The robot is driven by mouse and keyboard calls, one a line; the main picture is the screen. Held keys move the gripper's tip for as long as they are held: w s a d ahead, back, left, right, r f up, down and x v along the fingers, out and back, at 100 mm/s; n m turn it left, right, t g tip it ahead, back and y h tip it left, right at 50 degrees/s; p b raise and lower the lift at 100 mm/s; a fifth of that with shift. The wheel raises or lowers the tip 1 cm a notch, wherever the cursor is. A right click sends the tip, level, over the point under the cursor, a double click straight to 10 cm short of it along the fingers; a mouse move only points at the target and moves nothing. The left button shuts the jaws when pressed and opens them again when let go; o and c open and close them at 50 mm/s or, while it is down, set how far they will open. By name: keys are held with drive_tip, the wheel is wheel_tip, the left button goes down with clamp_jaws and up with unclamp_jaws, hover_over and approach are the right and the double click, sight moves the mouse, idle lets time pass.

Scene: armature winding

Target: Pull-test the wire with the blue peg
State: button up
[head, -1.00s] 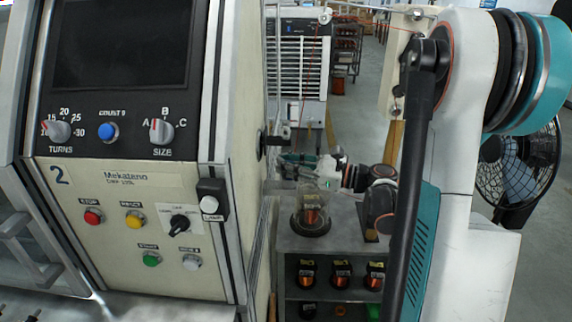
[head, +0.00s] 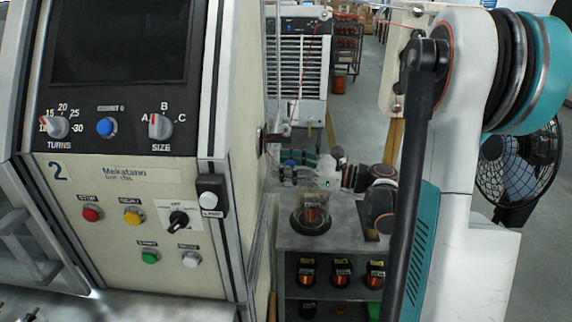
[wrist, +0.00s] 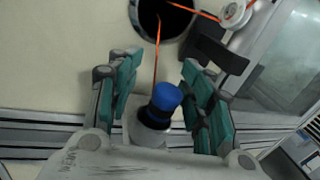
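The blue peg (wrist: 165,98) has a blue rounded end above a dark band and a pale base. In the wrist view it stands between the teal fingers of my gripper (wrist: 165,95), with a narrow gap on each side. The gripper looks open around it. The gripper (head: 292,168) is beside the machine's right side in the head view, with a bit of blue showing between the fingers. The orange wire (wrist: 157,48) runs from the dark round hole (wrist: 150,22) down to the peg; its end at the peg is hidden.
The winding machine (head: 125,200) fills the left, with knobs and buttons on its front. A white pulley (wrist: 232,13) guides wire near a dark bracket (wrist: 218,52).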

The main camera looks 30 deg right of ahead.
drive_tip(key=v, duration=1.2)
